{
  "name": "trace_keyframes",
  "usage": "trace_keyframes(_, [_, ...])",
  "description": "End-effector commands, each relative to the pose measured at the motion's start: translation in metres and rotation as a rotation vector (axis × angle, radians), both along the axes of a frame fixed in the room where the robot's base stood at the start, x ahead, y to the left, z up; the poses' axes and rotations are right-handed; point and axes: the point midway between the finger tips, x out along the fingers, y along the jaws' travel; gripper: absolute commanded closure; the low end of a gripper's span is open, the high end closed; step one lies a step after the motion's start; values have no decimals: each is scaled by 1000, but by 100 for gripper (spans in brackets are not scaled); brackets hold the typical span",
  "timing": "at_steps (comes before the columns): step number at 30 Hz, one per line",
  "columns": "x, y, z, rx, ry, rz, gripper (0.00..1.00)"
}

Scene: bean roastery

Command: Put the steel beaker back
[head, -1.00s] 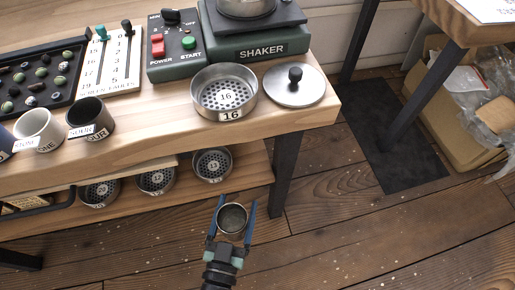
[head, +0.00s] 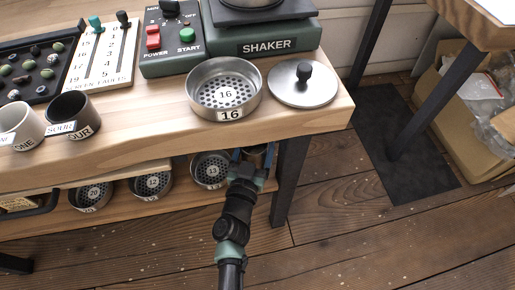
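My gripper (head: 252,160) is at the right end of the lower shelf (head: 150,212), under the front edge of the bench top and near the bench leg. Between its blue fingers is the steel beaker (head: 258,152), mostly hidden by the gripper and the bench edge. The beaker is right of a perforated sieve pan (head: 210,168) on that shelf. I cannot tell whether the beaker touches the shelf.
The bench top holds a sieve marked 16 (head: 224,90), a steel lid (head: 302,84), the green shaker (head: 262,38), and cups marked SOUR (head: 75,112) and ONE (head: 20,126). The dark bench leg (head: 288,185) stands close right of my gripper. Floor in front is clear.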

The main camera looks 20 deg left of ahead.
Motion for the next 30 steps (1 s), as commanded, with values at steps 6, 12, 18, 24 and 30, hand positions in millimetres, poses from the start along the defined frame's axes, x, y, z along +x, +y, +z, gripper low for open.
trace_keyframes(6, [8,1,-5,-1,0,0,93])
trace_keyframes(12, [7,1,-29,0,0,0,93])
trace_keyframes(18, [7,1,-36,0,-1,0,93])
trace_keyframes(24, [7,1,-34,0,-1,0,93])
trace_keyframes(30, [7,1,-37,-1,0,0,10])
